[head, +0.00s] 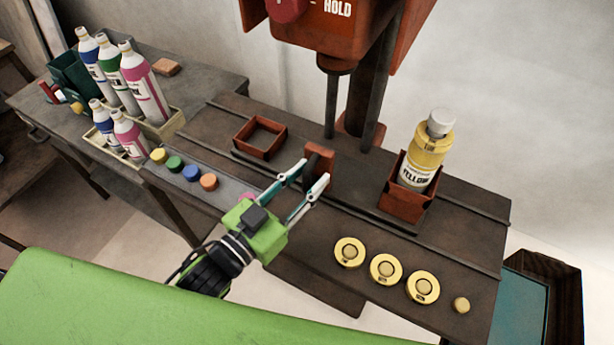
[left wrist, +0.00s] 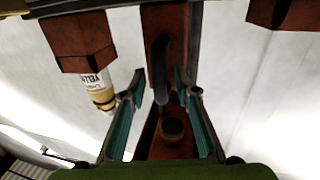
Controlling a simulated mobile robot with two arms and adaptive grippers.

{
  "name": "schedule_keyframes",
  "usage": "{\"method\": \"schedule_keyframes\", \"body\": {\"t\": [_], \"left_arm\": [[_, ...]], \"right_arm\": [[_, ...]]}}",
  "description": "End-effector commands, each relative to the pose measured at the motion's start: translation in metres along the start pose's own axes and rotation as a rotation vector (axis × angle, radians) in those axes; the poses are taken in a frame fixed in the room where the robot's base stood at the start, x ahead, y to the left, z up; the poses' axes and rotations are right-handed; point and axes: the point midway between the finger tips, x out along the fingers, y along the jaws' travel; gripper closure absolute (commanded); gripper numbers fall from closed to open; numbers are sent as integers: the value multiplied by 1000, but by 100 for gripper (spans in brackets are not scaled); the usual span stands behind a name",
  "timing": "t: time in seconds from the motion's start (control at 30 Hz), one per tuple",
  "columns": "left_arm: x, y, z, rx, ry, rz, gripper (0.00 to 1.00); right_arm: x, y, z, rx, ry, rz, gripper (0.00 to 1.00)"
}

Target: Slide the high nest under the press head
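The taller red box nest (head: 403,205) stands on the rails at the right and holds a yellow-labelled bottle (head: 431,150) upright; the bottle also shows in the left wrist view (left wrist: 98,88). A shallow red square nest (head: 260,150) sits empty at the left. The red press head (head: 335,25) hangs above the middle, between the nests. My left gripper (head: 314,172) is open at the handle, its fingers apart on either side; I cannot tell whether they touch it. My right gripper is out of view.
Several yellow discs (head: 386,269) lie on the bench front. Coloured caps (head: 191,173) line a grey strip at the left. Two press columns (head: 371,95) rise behind the handle.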

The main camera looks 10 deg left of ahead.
Motion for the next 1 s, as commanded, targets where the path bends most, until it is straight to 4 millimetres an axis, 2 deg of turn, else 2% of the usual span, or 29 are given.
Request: {"method": "schedule_keyframes", "body": {"t": [0.13,0.23,0.5,0.67,0.87,1.0], "left_arm": [[0,0,0,0,0,0,74],[0,0,0,0,0,0,100],[0,-1,0,0,0,0,100],[-2,-9,-1,1,0,0,100],[-7,-35,-2,5,-1,-2,100],[-12,-59,-2,7,-2,-2,100]], "right_arm": [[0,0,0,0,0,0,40],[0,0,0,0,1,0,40],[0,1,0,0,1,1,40],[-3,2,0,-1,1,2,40],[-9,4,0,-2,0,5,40],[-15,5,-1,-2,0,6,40]]}}
